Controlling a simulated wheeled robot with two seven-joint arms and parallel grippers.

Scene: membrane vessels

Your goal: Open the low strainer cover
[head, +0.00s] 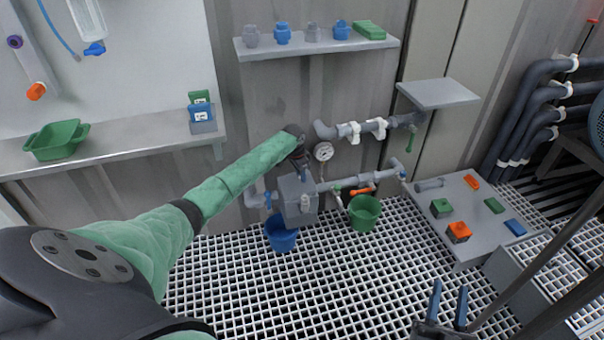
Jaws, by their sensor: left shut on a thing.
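The low strainer is a grey box (299,207) in the pipework near the wall, just above the grating. Its grey cover (291,184) is on the upper side; the picture is too small to tell whether it is raised. My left arm in its green sleeve reaches down to it from the left. My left gripper (302,166) is at the cover's top rear edge and is shut on it; the fingertips are partly hidden. My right gripper (449,305) is at the bottom of the view, far from the strainer, with its two blue fingers apart and empty.
A blue bucket (282,236) stands below the strainer and a green bucket (364,212) to its right. A pressure gauge (323,151) and pipes are close behind. A low grey table (470,226) with coloured blocks is at the right. The grating in front is clear.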

